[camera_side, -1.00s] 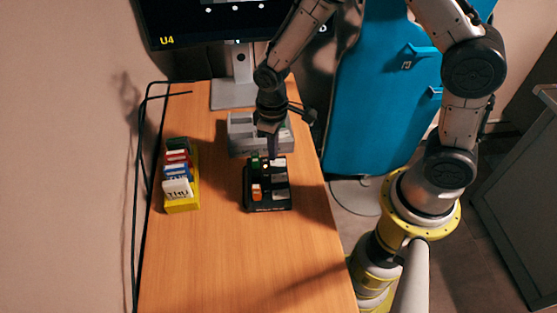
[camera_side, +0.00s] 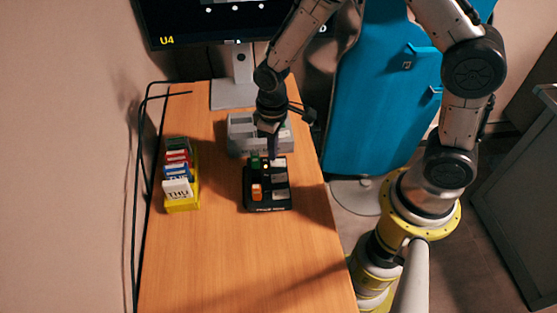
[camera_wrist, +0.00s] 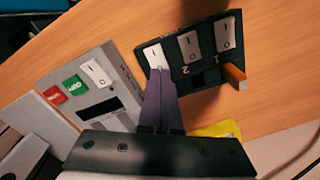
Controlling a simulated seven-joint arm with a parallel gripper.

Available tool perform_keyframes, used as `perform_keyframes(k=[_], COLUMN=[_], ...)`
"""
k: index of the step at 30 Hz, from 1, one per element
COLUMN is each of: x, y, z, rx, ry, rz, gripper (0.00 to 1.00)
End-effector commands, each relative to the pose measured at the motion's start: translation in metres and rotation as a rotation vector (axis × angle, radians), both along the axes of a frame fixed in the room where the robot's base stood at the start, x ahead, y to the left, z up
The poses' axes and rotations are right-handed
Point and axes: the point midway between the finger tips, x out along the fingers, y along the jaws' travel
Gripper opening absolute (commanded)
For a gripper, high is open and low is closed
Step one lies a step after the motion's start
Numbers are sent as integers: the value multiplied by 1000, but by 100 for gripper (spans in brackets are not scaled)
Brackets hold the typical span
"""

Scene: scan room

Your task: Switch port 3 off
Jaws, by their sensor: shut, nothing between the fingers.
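The black switch panel (camera_side: 267,205) lies on the table; in the wrist view the panel (camera_wrist: 205,95) shows three white rocker switches. The port 1 switch (camera_wrist: 224,34) and port 2 switch (camera_wrist: 190,45) are uncovered. The third switch (camera_wrist: 154,54), at the panel's left end, is port 3 by its order; its own number is hidden. My gripper (camera_wrist: 160,72) is shut and empty, its tips at the near end of that switch. I cannot tell whether they touch or press it. In the side view my gripper (camera_side: 273,156) points down at the panel's far end.
An orange plug (camera_side: 257,192) and a green plug (camera_side: 255,163) stand up from the panel's left side. A grey unit (camera_side: 240,140) stands just behind. A yellow holder with cards (camera_side: 183,205) is to the left. The front table (camera_side: 235,260) is clear.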

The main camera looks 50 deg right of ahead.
Motion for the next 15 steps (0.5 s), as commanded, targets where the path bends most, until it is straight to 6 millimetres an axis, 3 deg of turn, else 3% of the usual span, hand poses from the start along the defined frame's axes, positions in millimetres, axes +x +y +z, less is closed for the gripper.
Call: perform_keyframes(k=[15], x=[0], y=[0], z=[-6], rx=[0], ry=[1], rz=[0], gripper=[0])
